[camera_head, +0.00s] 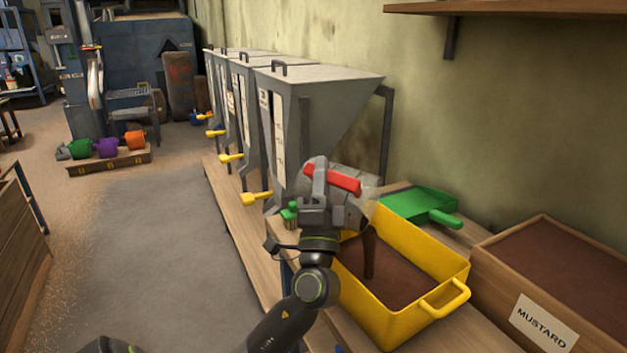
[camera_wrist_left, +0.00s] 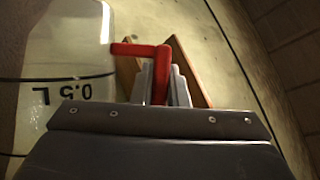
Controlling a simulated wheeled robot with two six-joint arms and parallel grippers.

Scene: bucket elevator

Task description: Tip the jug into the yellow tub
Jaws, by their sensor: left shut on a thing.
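The jug (camera_head: 358,212) is clear with a red handle (camera_head: 335,178). A brown stream (camera_head: 369,256) runs from below the jug down to the brown grain (camera_head: 400,280) in the tub. My left gripper (camera_head: 321,186) is shut on the red handle. My right gripper is not in view.
A green scoop (camera_head: 415,203) lies behind the tub. A wooden box labelled mustard (camera_head: 543,322) stands to the right. Grey hoppers (camera_head: 310,95) with yellow levers line the wall. Green, purple and orange buckets (camera_head: 107,147) stand at the far left. The floor (camera_head: 150,240) is clear.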

